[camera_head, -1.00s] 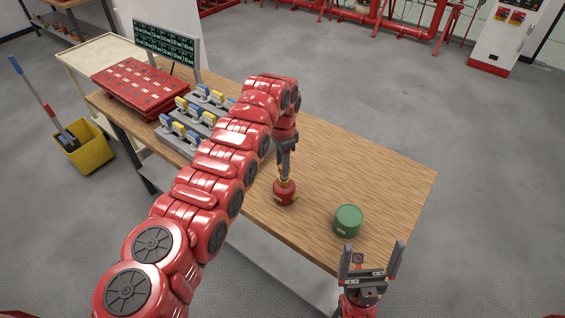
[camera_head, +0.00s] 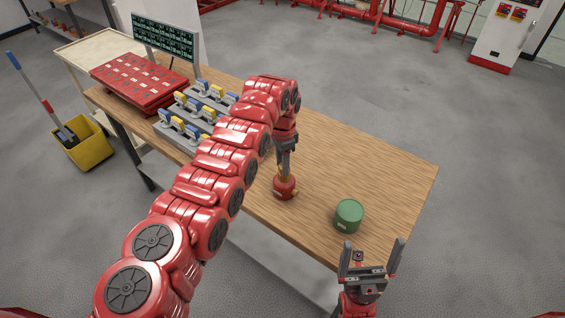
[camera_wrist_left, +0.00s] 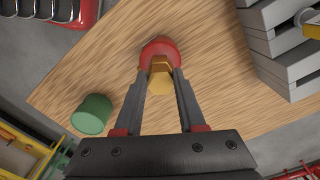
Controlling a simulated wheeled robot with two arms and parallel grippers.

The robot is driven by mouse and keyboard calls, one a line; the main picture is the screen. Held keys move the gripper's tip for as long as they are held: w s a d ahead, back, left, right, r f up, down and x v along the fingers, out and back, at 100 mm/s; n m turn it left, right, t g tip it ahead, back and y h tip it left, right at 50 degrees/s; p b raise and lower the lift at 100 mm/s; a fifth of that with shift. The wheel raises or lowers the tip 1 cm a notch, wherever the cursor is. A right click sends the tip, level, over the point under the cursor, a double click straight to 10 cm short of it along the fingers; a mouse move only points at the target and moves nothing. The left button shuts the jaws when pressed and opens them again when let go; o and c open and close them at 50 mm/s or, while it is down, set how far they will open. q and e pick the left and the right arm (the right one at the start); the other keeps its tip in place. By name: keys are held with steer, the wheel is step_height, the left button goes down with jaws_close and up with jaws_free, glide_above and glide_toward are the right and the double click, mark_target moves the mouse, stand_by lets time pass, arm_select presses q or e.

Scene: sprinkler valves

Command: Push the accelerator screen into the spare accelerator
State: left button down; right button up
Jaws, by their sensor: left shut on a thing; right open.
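The red accelerator (camera_head: 284,190) stands on the wooden table, below my left gripper (camera_head: 286,168). In the left wrist view the accelerator (camera_wrist_left: 159,46) lies just beyond the fingertips. My left gripper (camera_wrist_left: 161,75) is shut on the brass-yellow accelerator screen (camera_wrist_left: 160,82), whose far end meets the accelerator. How deep the screen sits inside is hidden by the fingers and the screen itself. In the head view only a little yellow shows at the accelerator. My right gripper (camera_head: 370,262) is open and empty, by the table's near right edge.
A green round container (camera_head: 348,216) stands right of the accelerator; it also shows in the left wrist view (camera_wrist_left: 92,114). Grey valve blocks (camera_head: 185,128) and a red panel (camera_head: 138,82) stand at the table's left. The table's right part (camera_head: 385,180) is clear.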

arm_select(q)
steer(key=shift+f, duration=0.2)
steer(key=shift+c, duration=2.1)
jaws_free()
steer(key=shift+r, duration=0.1)
steer(key=shift+r+p, duration=0.4)
steer(key=shift+r, duration=3.6)
steer(key=shift+f, duration=0.15)
